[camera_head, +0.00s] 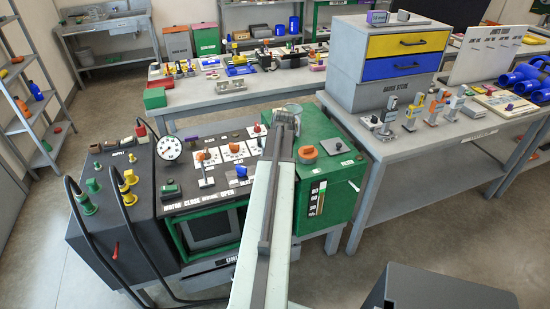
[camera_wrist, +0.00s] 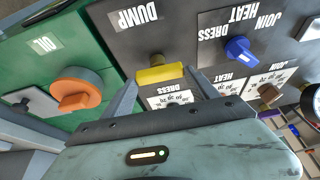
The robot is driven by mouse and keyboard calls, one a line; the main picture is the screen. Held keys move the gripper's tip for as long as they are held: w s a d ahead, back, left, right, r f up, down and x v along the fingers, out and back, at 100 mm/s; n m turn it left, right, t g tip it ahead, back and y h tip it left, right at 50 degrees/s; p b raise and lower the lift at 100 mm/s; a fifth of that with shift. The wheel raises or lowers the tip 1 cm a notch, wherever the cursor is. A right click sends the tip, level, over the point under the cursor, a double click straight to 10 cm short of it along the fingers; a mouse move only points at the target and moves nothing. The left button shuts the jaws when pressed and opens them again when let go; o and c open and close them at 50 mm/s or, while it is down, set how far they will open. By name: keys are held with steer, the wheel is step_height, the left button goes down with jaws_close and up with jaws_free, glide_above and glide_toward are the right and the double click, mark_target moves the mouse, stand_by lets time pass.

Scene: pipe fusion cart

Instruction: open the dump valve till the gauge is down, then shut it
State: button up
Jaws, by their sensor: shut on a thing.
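The dump valve's yellow handle (camera_wrist: 160,74) sits below the white DUMP label (camera_wrist: 138,14) in the wrist view. My gripper (camera_wrist: 162,82) has one finger on each side of the handle and is shut on it. The handle lies roughly crosswise in that picture. In the head view my arm reaches over the cart to my gripper (camera_head: 284,118), and the handle is hidden behind it. The round white pressure gauge (camera_head: 169,148) stands at the left of the panel. Its needle is too small to read surely.
Close by are an orange knob (camera_wrist: 76,92) on the green oil box (camera_head: 330,150) and a blue knob (camera_wrist: 239,49) on the dark panel. Black hoses (camera_head: 83,235) hang at the cart's left. A grey bench (camera_head: 400,150) stands at the right.

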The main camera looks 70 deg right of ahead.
steer(key=shift+s+d, duration=0.1)
stand_by(0.4)
steer(key=o, duration=1.1)
steer(key=shift+c, duration=0.2)
steer(key=o, duration=0.3)
steer(key=shift+s+d+f, duration=0.1)
steer(key=shift+s, duration=0.15)
steer(key=shift+w+a, duration=0.2)
steer(key=shift+w, duration=0.1)
steer(key=p+v, duration=0.8)
steer(key=shift+s+d+r, duration=0.2)
steer(key=shift+s+r, duration=0.05)
steer(key=shift+s, duration=0.1)
steer(key=shift+s, duration=0.1)
